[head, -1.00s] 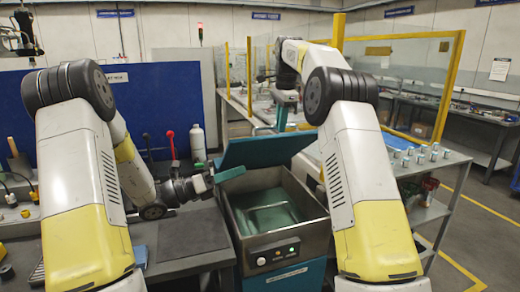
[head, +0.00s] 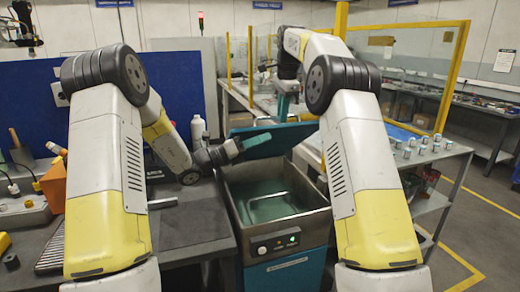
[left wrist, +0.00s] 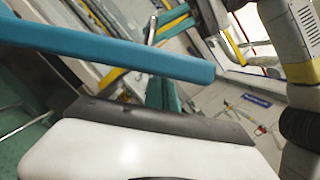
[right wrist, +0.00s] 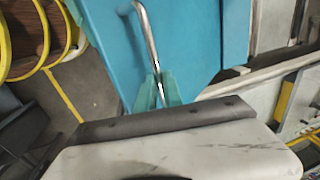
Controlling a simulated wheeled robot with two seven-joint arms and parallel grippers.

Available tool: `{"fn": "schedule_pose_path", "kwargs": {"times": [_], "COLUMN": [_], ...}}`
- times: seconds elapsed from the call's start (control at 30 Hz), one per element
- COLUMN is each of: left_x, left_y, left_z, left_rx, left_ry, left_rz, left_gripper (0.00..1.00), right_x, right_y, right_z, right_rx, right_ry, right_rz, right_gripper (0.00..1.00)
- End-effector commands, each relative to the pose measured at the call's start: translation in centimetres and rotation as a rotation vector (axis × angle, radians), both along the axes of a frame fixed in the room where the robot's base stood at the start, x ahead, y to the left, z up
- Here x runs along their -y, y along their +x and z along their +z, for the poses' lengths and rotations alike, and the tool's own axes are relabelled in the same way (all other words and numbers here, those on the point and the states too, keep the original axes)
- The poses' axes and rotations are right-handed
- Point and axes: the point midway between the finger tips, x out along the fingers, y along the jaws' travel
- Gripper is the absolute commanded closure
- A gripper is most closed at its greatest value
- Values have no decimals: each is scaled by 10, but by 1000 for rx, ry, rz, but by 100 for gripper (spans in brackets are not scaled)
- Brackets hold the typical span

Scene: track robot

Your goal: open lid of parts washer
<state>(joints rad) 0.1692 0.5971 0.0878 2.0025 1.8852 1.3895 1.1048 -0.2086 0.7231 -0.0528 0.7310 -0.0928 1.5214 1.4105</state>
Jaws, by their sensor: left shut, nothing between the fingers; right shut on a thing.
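The parts washer (head: 290,247) has a steel basin whose teal lid (head: 285,139) is raised and tilted, with the interior showing. My right gripper (head: 283,108) is above and behind the lid. In the right wrist view its fingers (right wrist: 158,90) are shut on the lid's metal bar handle (right wrist: 146,30). My left gripper (head: 238,148) is shut and empty at the lid's left edge. In the left wrist view its fingers (left wrist: 162,95) are just beyond the lid's edge (left wrist: 110,48); I cannot tell whether they touch.
A dark workbench (head: 190,225) stands left of the washer, with a white bottle (head: 198,127) behind. A cart (head: 440,155) with several metal cylinders is on the right. Yellow-framed glass panels (head: 400,75) stand behind. Floor is free at the far right.

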Motion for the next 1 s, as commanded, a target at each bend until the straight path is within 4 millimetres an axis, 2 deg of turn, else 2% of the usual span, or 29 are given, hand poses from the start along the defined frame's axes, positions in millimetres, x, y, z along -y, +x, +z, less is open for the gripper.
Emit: {"fn": "schedule_pose_path", "kwargs": {"times": [0.4, 0.67, 0.9, 0.93, 1.0], "left_x": [-1, -7, -8, -8, -8], "left_y": [3, 19, 19, 19, 19], "left_z": [4, 28, 30, 30, 31], "left_rx": [1, 7, 10, 10, 11], "left_ry": [0, -2, -4, -3, -4], "left_rz": [0, 5, 6, 7, 7], "left_gripper": [100, 100, 100, 100, 100], "right_x": [-3, -3, -1, -1, -1], "right_y": [1, 0, -1, -1, -1], "right_z": [-4, -5, -7, -6, -7], "right_rx": [-1, -9, -16, -16, -17], "right_ry": [3, 1, -2, -2, -3], "right_rz": [4, 4, 3, 3, 2], "right_gripper": [100, 100, 100, 79, 67]}}
